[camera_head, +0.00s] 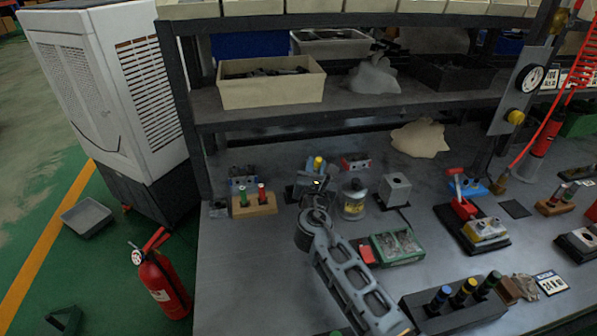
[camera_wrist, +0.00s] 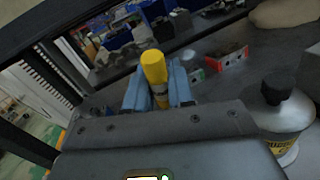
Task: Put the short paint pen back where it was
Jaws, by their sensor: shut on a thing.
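My gripper (camera_head: 314,182) is shut on a yellow-capped paint pen (camera_head: 318,163), above the back left of the bench. In the wrist view the pen (camera_wrist: 154,68) stands between the two blue-grey fingers (camera_wrist: 158,90), its yellow cap up and a little tilted; its lower end is hidden. A wooden pen block (camera_head: 262,208) is left of my gripper and holds a green-topped pen (camera_head: 243,199) and a red-topped pen (camera_head: 262,195). I cannot tell whether it has a free hole. A dark block (camera_head: 455,318) at the front right holds several pens with blue, yellow and dark tops.
A round can (camera_head: 354,203) stands just right of my gripper, with a grey cube block (camera_head: 396,191) beyond it. A green tray of small parts (camera_head: 397,247) lies by my arm. A red-ended valve block (camera_head: 355,163) is behind. The shelf (camera_head: 350,108) overhangs the back. The front left bench is clear.

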